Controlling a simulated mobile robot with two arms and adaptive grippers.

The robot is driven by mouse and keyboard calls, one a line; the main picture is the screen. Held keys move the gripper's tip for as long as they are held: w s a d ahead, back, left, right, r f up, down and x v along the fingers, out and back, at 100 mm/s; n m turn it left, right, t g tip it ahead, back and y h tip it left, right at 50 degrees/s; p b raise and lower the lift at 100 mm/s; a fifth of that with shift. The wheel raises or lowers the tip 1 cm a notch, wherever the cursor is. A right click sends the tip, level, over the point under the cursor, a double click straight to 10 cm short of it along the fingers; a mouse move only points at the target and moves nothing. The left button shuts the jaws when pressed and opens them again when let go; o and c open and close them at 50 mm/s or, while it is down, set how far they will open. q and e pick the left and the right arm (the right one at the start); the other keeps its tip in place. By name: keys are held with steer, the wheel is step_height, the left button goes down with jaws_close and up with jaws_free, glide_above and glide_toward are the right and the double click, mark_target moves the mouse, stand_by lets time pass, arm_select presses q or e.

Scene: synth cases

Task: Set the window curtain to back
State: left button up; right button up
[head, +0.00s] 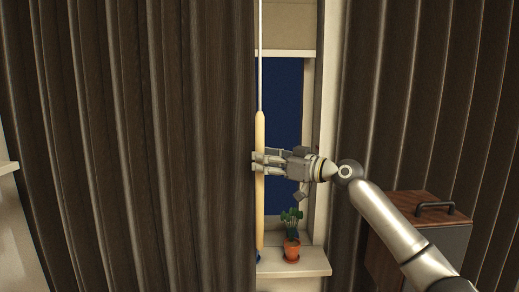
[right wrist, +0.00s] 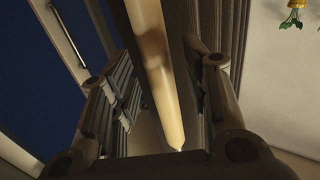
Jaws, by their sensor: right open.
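A dark brown curtain (head: 130,140) hangs in folds over the left of the window (head: 283,110). A second brown curtain (head: 430,90) hangs on the right, with a bare gap of dark blue pane between them. A cream wand (head: 260,215) hangs upright from a thin white rod at the left curtain's inner edge. My right gripper (head: 265,163) reaches in from the right with its fingers at the wand's middle. In the right wrist view, the wand (right wrist: 157,75) runs between the two parted fingers; firm contact does not show. My left gripper is out of view.
A potted plant (head: 291,238) stands on the sill (head: 315,262) below my right gripper. A wooden-topped cabinet with a dark handle (head: 435,207) stands at the right, behind my right arm.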

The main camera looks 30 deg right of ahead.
steer(key=shift+p+x, duration=0.35)
steer(key=shift+x, duration=0.9)
steer(key=shift+d, duration=0.1)
jaws_close()
